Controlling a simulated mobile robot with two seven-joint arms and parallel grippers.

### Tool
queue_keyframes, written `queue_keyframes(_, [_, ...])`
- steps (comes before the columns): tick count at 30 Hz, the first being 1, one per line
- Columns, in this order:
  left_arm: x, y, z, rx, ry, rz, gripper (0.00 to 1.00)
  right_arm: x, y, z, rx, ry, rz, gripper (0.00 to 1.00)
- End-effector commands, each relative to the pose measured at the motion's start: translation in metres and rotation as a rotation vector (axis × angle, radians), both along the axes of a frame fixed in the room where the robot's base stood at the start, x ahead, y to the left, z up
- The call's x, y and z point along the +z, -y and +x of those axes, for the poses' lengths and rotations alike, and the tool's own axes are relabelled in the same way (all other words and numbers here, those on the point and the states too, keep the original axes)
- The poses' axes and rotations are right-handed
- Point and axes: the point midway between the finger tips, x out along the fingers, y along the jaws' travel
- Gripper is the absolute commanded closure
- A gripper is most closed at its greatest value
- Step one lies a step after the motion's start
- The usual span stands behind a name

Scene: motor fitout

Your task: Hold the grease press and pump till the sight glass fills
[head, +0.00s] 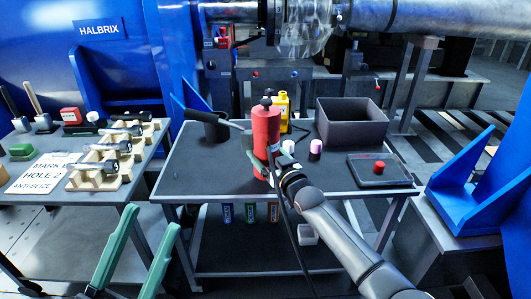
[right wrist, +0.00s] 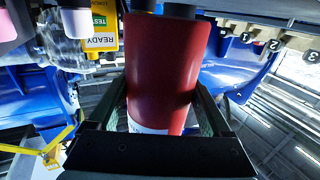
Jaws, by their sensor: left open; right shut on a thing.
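The grease press is a red upright cylinder (head: 266,135) with a dark top, above the middle table. My right gripper (head: 273,172) is shut around its lower body. In the right wrist view the red cylinder (right wrist: 167,65) fills the space between my two dark fingers. A grey bar (head: 228,123) reaches left from the press; I cannot tell if it is its pump lever. A thin dark hose or cable (head: 290,225) hangs below the press. My left gripper (head: 152,218), with long green fingers, is open and empty at the lower left. I cannot make out the sight glass or its level.
The left table holds wooden blocks (head: 110,165) and a sign (head: 45,172). A clear housing (head: 303,35) sits behind.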

Motion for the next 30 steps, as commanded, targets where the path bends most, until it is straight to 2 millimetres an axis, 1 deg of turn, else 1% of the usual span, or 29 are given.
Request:
queue_keyframes(1, [-0.001, 0.000, 0.000, -0.001, -0.001, -0.001, 0.50, 0.008, -0.002, 0.001, 0.004, 0.019, 0.011, 1.00])
queue_keyframes(30, [-0.021, 0.002, 0.001, 0.005, -0.003, 0.008, 0.50, -0.015, -0.002, 0.001, 0.004, 0.019, 0.011, 1.00])
